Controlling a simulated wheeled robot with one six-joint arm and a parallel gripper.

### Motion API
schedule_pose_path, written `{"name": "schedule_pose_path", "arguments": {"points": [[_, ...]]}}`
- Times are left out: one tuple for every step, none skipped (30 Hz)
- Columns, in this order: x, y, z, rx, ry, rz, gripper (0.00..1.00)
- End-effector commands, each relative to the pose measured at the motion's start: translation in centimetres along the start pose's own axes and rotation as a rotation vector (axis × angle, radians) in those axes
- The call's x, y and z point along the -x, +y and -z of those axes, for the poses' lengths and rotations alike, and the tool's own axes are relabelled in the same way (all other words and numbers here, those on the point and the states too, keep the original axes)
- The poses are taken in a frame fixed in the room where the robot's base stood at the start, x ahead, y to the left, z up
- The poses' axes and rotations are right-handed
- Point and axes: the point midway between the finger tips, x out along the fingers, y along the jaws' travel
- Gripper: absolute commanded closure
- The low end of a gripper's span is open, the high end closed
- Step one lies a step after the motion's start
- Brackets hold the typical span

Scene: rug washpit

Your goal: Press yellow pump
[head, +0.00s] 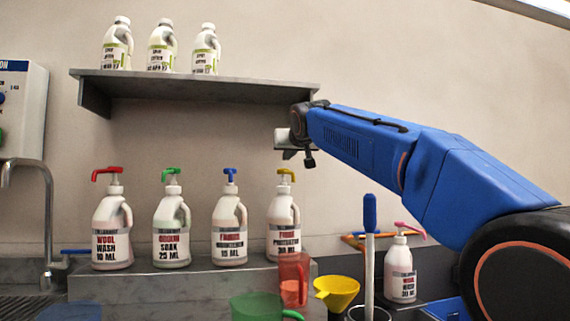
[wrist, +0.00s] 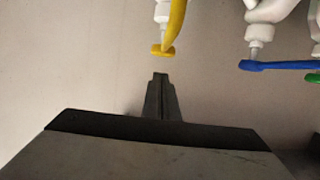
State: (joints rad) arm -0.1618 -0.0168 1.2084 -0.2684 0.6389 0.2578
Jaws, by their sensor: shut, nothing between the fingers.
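The yellow pump (head: 286,174) tops a white bottle with a red-lettered label (head: 284,220), rightmost in the row of pump bottles on the grey ledge. My gripper (head: 290,154) is shut and empty, just above the yellow pump head in the head view. In the wrist view, the picture looks upside down. There the yellow pump (wrist: 173,30) hangs at the top centre, and the tips of my gripper (wrist: 160,77) point towards it with a small gap in the picture. I see no clear contact.
Pumps with a blue (head: 230,173), green (head: 171,173) and red head (head: 107,173) stand to the left. A shelf (head: 195,84) with white bottles is above. A red jug (head: 293,279), yellow funnel (head: 337,291) and blue-handled tool (head: 370,212) stand in front.

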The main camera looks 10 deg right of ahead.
Motion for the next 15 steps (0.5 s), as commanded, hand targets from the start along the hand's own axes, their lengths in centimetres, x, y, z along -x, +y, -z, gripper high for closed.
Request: {"name": "schedule_pose_path", "arguments": {"points": [[0.8, -0.1, -0.1, 0.001, -0.001, 0.001, 1.0], [1.3, -0.1, -0.1, 0.001, -0.001, 0.001, 1.0], [2.1, -0.1, 0.0, 0.001, 0.0, 0.001, 1.0], [2.6, 0.0, 0.0, 0.001, 0.001, 0.001, 1.0], [3.1, 0.0, 0.0, 0.002, 0.001, 0.001, 1.0], [3.7, 0.0, 0.0, 0.002, 0.0, 0.0, 1.0], [4.2, 0.0, 0.0, 0.002, 0.0, 0.0, 1.0], [4.7, 0.0, 0.0, 0.002, 0.0, 0.0, 1.0], [5.1, 0.0, 0.0, 0.001, 0.0, 0.0, 1.0], [5.4, 0.0, -0.1, 0.001, -0.001, 0.0, 1.0], [5.7, 0.0, -0.1, 0.001, -0.001, 0.0, 1.0], [6.1, 0.0, 0.0, 0.001, -0.001, 0.0, 1.0], [6.3, 0.0, 0.0, 0.001, -0.001, 0.0, 1.0], [6.5, 0.0, 0.0, 0.001, -0.001, 0.0, 1.0], [6.6, 0.0, -0.1, 0.001, -0.001, 0.0, 1.0]]}}
